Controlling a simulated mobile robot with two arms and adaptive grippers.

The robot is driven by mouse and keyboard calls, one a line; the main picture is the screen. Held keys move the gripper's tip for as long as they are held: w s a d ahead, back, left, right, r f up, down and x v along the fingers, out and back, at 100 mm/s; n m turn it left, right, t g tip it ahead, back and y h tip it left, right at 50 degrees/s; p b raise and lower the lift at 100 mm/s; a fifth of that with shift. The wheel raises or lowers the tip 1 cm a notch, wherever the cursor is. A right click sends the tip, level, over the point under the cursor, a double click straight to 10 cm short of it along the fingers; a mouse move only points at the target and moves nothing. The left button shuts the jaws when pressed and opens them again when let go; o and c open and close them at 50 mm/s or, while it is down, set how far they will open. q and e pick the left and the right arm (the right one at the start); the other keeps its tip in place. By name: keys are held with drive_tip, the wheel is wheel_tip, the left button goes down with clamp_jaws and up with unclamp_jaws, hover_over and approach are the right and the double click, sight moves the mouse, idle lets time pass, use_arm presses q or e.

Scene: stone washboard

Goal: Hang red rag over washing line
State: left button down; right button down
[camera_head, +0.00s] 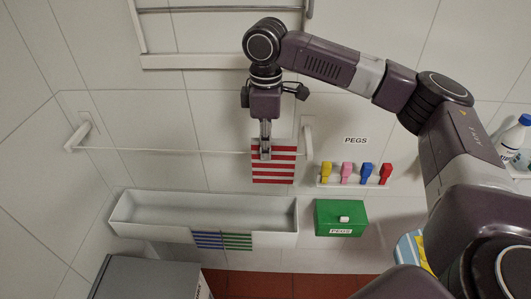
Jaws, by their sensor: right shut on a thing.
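The red rag (275,178), striped red and white, hangs from my right gripper (265,153) near the right end of the washing line. The gripper is shut on the rag's upper part. The thin white washing line (165,151) runs from a left bracket (80,133) towards a right bracket (307,135). The rag and gripper cover part of the line, and I cannot tell whether the rag touches it. My left gripper is out of view.
A white trough (205,207) has a blue striped rag (208,240) and a green striped rag (238,241) over its front edge. A green PEGS box (340,218) stands to the right. Colored pegs (356,173) sit on a rack. A bottle (513,135) is at far right.

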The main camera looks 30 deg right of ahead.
drive_tip(key=shift+w+d, duration=0.6)
drive_tip(key=shift+w, duration=0.35)
drive_tip(key=shift+w+d, duration=0.6)
drive_tip(key=shift+w, duration=0.4)
drive_tip(key=shift+w+d, duration=0.6)
drive_tip(key=shift+w, duration=0.35)
drive_tip(key=shift+f, duration=1)
drive_tip(key=shift+f, duration=0.1)
wheel_tip(320, 180, down, 8)
drive_tip(key=shift+b, duration=0.45)
idle(0.3)
drive_tip(key=c, duration=1.9)
unclamp_jaws()
